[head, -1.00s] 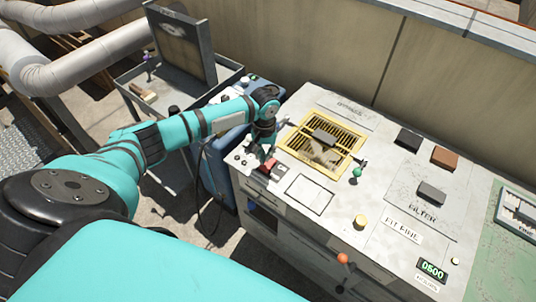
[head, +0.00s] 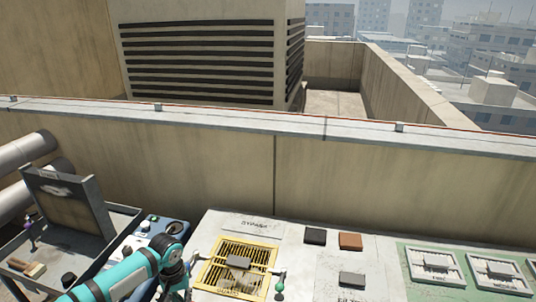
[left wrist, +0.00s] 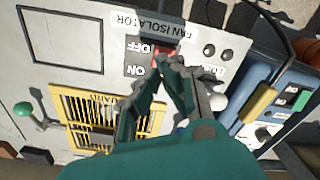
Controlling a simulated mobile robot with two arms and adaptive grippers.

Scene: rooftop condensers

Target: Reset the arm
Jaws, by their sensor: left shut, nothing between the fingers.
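My left gripper (left wrist: 168,64) is shut and empty in the left wrist view, its fingertips close to the red part (left wrist: 161,51) of the fan isolator, beside its OFF and ON labels. I cannot tell whether they touch. In the head view my left arm (head: 125,275) enters at the bottom left over the panel's left end; its fingers are mostly cut off by the lower edge. My right gripper is not in view.
The yellow guard grille (head: 215,273) lies right of my arm, a green-knobbed lever (head: 279,286) beside it. A blue unit (head: 128,249) and an open-lidded cart (head: 125,209) stand left. A parapet wall (head: 390,185) runs behind.

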